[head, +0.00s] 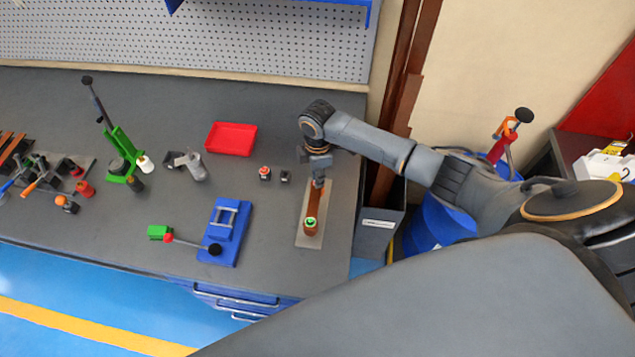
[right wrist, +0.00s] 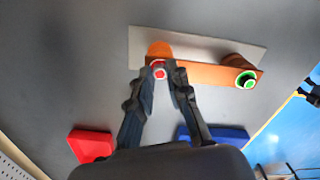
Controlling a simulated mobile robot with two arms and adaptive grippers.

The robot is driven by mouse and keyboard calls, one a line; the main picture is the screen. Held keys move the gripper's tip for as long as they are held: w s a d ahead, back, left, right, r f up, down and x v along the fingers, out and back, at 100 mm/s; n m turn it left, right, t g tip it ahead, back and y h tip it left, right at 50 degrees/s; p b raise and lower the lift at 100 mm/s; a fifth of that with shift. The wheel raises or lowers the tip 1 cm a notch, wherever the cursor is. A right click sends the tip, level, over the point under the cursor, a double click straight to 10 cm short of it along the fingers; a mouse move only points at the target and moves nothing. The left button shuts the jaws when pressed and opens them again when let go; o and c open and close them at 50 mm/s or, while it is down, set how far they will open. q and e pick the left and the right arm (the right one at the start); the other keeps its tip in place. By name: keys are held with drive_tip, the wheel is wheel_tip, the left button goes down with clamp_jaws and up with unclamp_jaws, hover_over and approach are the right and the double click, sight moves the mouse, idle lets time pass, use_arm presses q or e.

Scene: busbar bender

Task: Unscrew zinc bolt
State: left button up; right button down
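A copper busbar (head: 315,200) lies on a pale grey plate (head: 309,241) near the right end of the bench. It also shows in the right wrist view (right wrist: 208,76). One bolt end has a green ring (head: 310,221), also in the right wrist view (right wrist: 245,80). At the busbar's other end, a small bolt head with a red ring (right wrist: 159,70) sits between my right fingertips. My right gripper (head: 318,183) points down over that end; its fingers (right wrist: 161,76) flank the bolt head closely. Contact cannot be told. My left gripper is not in view.
A red tray (head: 232,139), a blue fixture (head: 225,232) with a lever and a green press tool (head: 122,160) stand to the left. Small red-topped and dark pieces (head: 265,173) lie nearby. The bench's front edge is close to the plate.

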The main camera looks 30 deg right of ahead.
drive_tip(key=n, duration=0.5)
drive_tip(key=shift+n, duration=0.4)
drive_tip(key=n, duration=0.5)
drive_tip(key=shift+n+b, duration=0.3)
drive_tip(key=n, duration=0.3)
drive_tip(key=shift+b, duration=0.35)
drive_tip(key=n, duration=0.2)
drive_tip(key=shift+n, duration=0.4)
